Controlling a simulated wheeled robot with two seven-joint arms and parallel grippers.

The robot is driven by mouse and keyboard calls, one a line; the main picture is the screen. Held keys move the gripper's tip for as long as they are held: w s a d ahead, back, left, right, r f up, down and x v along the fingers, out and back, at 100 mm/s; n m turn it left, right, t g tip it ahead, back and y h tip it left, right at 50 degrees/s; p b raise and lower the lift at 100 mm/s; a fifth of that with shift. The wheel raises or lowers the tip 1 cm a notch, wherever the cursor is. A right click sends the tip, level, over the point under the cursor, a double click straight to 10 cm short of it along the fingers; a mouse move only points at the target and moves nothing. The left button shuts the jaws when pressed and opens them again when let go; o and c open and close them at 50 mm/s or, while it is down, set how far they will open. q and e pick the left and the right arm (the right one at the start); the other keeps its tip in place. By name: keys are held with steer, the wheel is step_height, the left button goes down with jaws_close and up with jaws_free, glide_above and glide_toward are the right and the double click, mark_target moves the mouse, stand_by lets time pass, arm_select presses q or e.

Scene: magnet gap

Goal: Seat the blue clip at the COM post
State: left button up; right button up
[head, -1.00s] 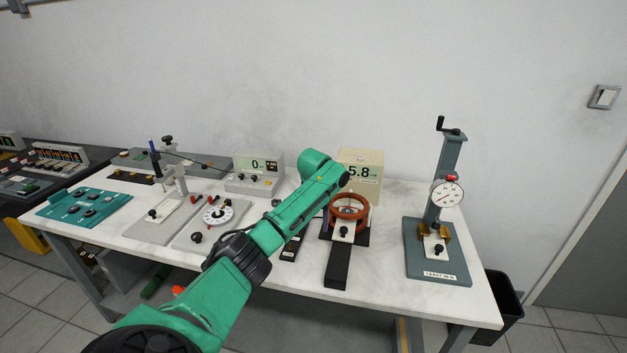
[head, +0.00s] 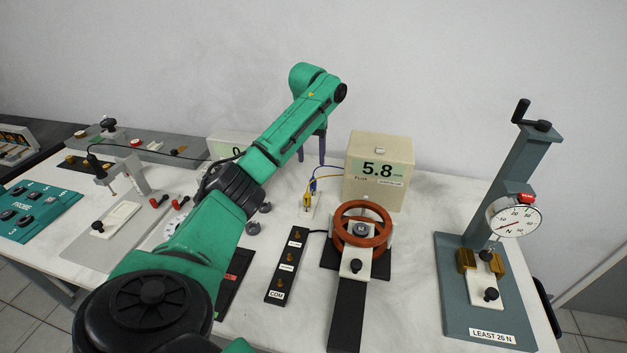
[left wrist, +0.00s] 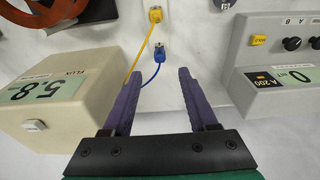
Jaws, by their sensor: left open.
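The blue clip (left wrist: 161,52) sits on a small white plate, with its blue lead curving to the flux meter (left wrist: 45,100). In the head view the blue clip (head: 312,187) is small, beside the yellow clip (head: 307,202). The COM post (head: 280,284) is the front brass post on a black terminal strip (head: 272,297), nearest the COM label; nothing is on it. My left gripper (head: 313,150) is open and empty, pointing down behind the clips. In the wrist view its purple fingertips (left wrist: 156,74) stand either side of the blue lead, short of the clip. My right gripper is not in view.
The flux meter (head: 390,158) reads 5.8, close to the left gripper's right. A copper-red coil (head: 350,241) stands right of the terminal strip. A press with a dial gauge (head: 513,217) is at the right. A meter reading 0 (left wrist: 290,75) flanks the gripper's other side.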

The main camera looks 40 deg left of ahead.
mark_target(313, 179)
arm_select(q)
steer(key=f, duration=0.4)
steer(key=w+f, duration=0.1)
steer(key=f, duration=0.3)
steer(key=f+p, duration=0.1)
steer(key=f, duration=0.3)
steer(key=shift+w+a+f, duration=0.25)
steer(key=shift+w+a, duration=0.05)
steer(key=shift+a, duration=0.1)
jaws_close()
